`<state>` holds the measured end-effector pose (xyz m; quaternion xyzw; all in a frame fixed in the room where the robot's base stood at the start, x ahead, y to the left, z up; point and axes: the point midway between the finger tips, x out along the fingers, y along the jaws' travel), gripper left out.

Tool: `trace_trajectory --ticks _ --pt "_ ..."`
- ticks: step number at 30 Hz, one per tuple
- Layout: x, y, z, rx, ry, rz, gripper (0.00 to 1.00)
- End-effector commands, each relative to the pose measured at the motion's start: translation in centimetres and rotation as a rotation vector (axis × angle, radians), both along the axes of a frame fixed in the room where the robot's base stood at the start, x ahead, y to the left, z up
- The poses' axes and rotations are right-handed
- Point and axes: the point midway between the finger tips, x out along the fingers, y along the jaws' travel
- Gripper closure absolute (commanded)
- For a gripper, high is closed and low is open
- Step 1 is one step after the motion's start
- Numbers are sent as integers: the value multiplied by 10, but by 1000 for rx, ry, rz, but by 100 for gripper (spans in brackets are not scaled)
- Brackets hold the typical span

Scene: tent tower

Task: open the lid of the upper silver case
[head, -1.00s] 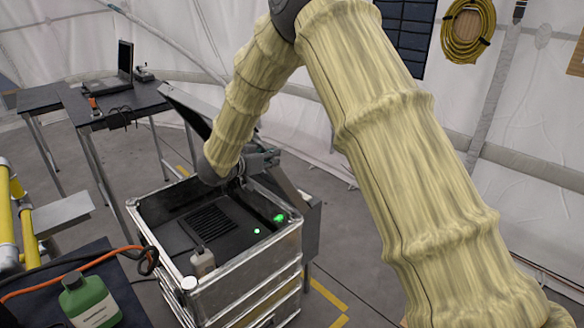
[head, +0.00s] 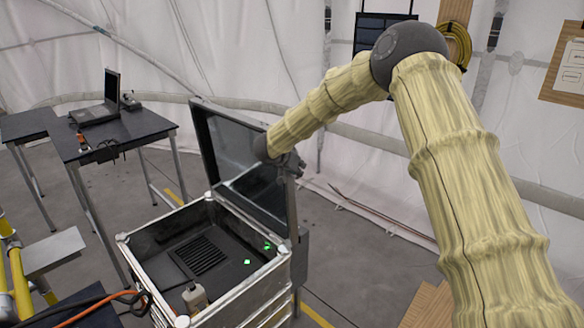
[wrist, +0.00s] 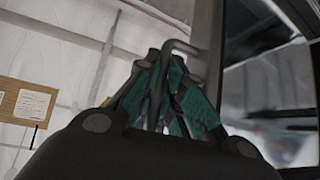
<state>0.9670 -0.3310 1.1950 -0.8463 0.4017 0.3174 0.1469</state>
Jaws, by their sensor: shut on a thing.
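The upper silver case (head: 218,297) stands open at the lower middle of the head view. Its lid (head: 222,140) is raised, leaning back slightly, with its dark inner face showing. My gripper (head: 294,164) is at the lid's right edge, partly hidden behind my wrist. In the wrist view my gripper (wrist: 172,85) has its teal-padded fingers closed around a bent grey bar (wrist: 181,47) beside the lid (wrist: 265,75). Inside the case are a dark panel with a slotted grille (head: 200,254), green lights (head: 266,246) and a small pale bottle (head: 195,298).
A dark table (head: 112,137) with a laptop (head: 100,100) stands at the left. Yellow rails (head: 18,270) and an orange cable (head: 95,308) are at the lower left. White tent walls close the back.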

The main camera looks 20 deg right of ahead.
Motion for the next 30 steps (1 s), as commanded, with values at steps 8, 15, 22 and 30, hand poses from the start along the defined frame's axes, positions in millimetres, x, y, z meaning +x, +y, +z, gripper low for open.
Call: trace_trajectory --ticks 8,15,22,30 --pt "3 -6 2 10 4 -1 100" --pt "3 -5 1 10 4 0 100" --pt "2 -4 0 11 5 0 81" --pt "0 -1 4 12 6 2 81"
